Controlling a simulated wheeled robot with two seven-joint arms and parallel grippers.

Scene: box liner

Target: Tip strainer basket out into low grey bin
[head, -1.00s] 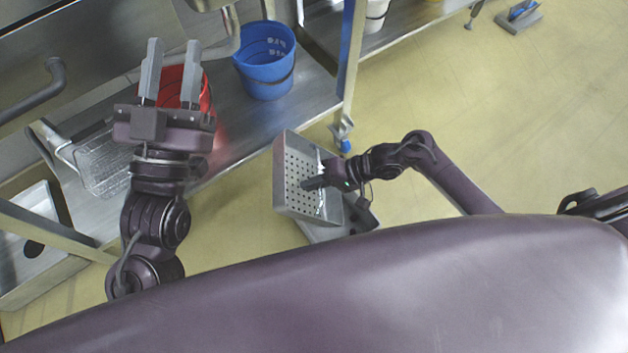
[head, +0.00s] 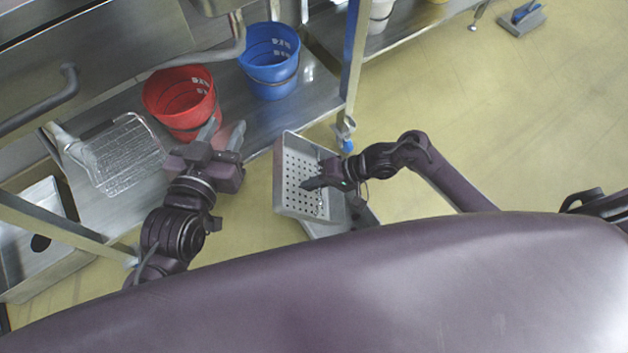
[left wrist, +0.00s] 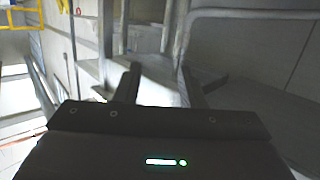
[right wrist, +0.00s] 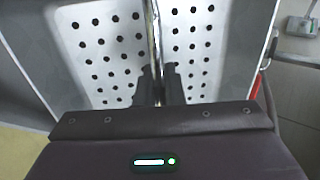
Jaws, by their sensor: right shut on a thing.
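The strainer basket (head: 290,170) is a grey metal box with a perforated floor, in the middle of the head view. My right gripper (head: 308,184) reaches into it and is shut on it; in the right wrist view the fingers close on a thin upright metal strip between the perforated panels (right wrist: 100,45). A low grey bin (head: 325,230) shows partly beneath the basket, mostly hidden by it and by my body. My left gripper (head: 222,134) is open and empty, left of the basket in front of the red bucket. Any contents in the basket are hard to make out.
A red bucket (head: 182,100) and a blue bucket (head: 270,60) stand on the steel lower shelf (head: 250,115). A wire basket (head: 122,155) lies at its left. A blue table leg (head: 352,60) stands behind the strainer basket.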

